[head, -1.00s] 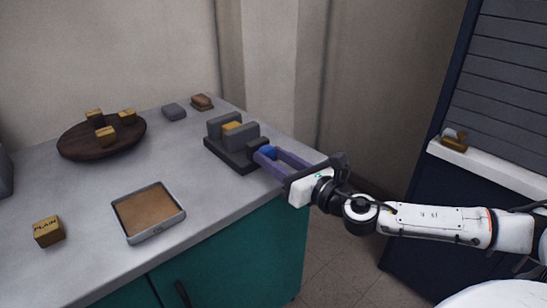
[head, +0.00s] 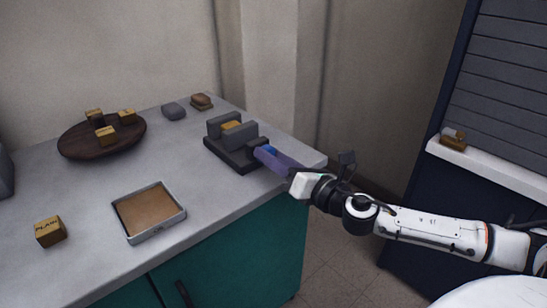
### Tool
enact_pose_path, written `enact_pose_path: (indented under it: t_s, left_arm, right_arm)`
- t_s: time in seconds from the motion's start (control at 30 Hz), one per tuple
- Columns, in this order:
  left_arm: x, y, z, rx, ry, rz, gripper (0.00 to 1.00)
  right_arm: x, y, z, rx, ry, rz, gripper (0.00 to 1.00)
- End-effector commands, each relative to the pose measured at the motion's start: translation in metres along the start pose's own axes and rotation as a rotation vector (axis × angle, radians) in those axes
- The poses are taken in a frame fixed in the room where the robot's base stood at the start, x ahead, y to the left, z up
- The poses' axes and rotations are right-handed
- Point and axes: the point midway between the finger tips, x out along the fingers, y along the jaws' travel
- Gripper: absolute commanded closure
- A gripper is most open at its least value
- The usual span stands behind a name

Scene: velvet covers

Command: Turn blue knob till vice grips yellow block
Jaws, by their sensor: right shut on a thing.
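The dark grey vice (head: 236,157) stands near the right end of the grey counter. The yellow block (head: 231,125) sits between its two grey jaws; I cannot tell whether both jaws touch it. The blue knob (head: 271,149) is at the vice's right end, mostly hidden by the fingers. My right gripper (head: 267,154), with purple fingers, reaches in from the right and is shut on the blue knob. The fingers look stacked, with the wrist rolled. My left gripper is not in view.
A round dark board (head: 75,146) with several yellow blocks stands at the back left. A tray (head: 180,214) and a block marked PLAIN (head: 49,232) lie in front. A grey block (head: 174,111) and a brown one (head: 201,102) are behind the vice.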

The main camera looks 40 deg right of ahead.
Motion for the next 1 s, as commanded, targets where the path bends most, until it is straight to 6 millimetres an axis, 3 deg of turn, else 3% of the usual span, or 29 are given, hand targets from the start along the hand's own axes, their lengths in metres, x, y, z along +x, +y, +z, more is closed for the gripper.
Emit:
enact_pose_path:
  t_s: [0.1, 0.13, 0.23, 0.67, 1.0]
  left_arm:
    - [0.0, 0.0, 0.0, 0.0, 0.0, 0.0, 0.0]
    - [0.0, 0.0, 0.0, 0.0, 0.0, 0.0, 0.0]
    - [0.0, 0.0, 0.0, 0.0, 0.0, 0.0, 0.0]
    - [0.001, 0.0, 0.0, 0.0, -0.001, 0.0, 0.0]
    - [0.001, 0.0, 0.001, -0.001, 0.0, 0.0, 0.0]
  right_arm:
    - [0.0, 0.0, 0.0, -0.001, -0.001, -0.001, 0.85]
    - [0.0, 0.0, 0.0, -0.002, -0.001, 0.0, 0.6]
    - [0.0, 0.0, 0.0, -0.002, -0.001, 0.0, 0.44]
    - [-0.006, -0.001, -0.001, -0.003, 0.001, -0.001, 0.44]
    - [-0.043, -0.001, -0.002, -0.001, 0.004, -0.003, 0.44]
